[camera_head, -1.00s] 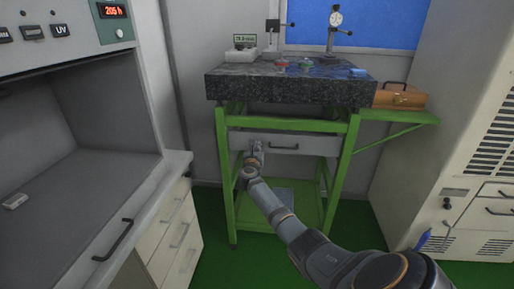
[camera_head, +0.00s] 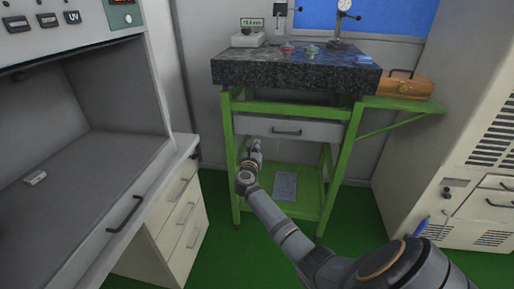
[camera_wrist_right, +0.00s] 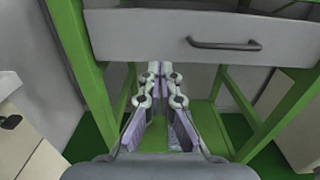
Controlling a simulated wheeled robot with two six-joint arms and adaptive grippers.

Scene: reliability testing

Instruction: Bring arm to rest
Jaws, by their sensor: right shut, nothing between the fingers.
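My right arm reaches from the lower right of the head view toward the green-framed stand. My right gripper (camera_head: 256,146) is at the arm's far end, in front of the stand and just below its grey drawer (camera_head: 300,130). In the right wrist view the gripper (camera_wrist_right: 160,72) points in under the drawer (camera_wrist_right: 200,35), between the green legs. Its fingers are shut and empty. My left gripper is not in view.
The stand's granite top (camera_head: 290,72) carries a dial gauge (camera_head: 343,8), a small display device (camera_head: 249,38) and small parts. An orange case (camera_head: 405,85) sits on the side shelf. A drawer cabinet (camera_head: 180,225) stands left. Green floor (camera_head: 240,260) is open in front.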

